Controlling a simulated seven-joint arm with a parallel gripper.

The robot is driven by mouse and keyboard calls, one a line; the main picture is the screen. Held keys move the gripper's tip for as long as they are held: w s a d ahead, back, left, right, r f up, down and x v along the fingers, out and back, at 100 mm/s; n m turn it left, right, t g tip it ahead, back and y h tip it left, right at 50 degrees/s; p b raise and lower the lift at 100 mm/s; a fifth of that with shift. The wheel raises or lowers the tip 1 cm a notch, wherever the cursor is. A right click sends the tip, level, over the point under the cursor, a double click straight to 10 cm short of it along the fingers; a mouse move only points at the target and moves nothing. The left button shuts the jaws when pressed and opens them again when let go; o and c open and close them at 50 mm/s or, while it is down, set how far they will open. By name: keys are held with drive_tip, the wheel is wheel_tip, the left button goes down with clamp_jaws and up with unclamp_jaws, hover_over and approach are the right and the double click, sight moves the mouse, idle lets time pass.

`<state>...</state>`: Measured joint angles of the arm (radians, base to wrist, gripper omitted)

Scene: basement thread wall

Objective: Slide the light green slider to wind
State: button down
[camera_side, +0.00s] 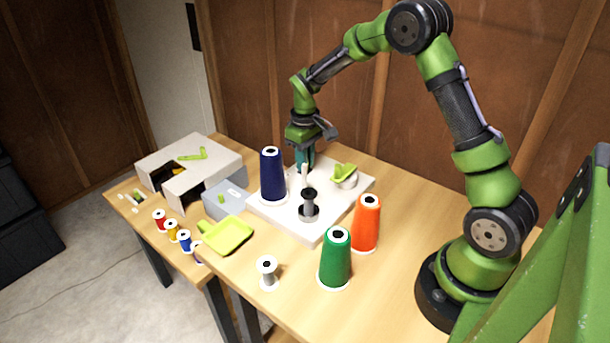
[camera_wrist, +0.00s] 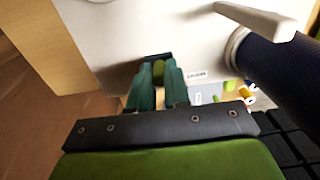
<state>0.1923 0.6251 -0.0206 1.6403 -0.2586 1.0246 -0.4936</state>
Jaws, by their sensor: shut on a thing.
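The light green slider (camera_wrist: 158,72) shows in the wrist view as a small green piece between my fingertips, at a dark slot in the white machine base (camera_wrist: 120,40). My gripper (camera_wrist: 157,84) has teal fingers and is shut on the slider. The slider is hidden there. A small printed label (camera_wrist: 196,75) lies right of the slot in the wrist view, too small to read.
A black spindle (camera_side: 309,205) and a light green piece on a white post (camera_side: 345,175) stand on the base. Orange (camera_side: 366,224) and green (camera_side: 336,260) cones stand in front. A green tray (camera_side: 226,235), small spools and a grey-white box (camera_side: 205,180) are left.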

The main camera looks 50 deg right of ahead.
sight(297, 179)
drive_tip(key=shift+a, duration=1.75)
drive_tip(key=c, duration=1.1)
unclamp_jaws()
drive_tip(key=shift+r, duration=3.05)
wheel_tip(297, 179, up, 4)
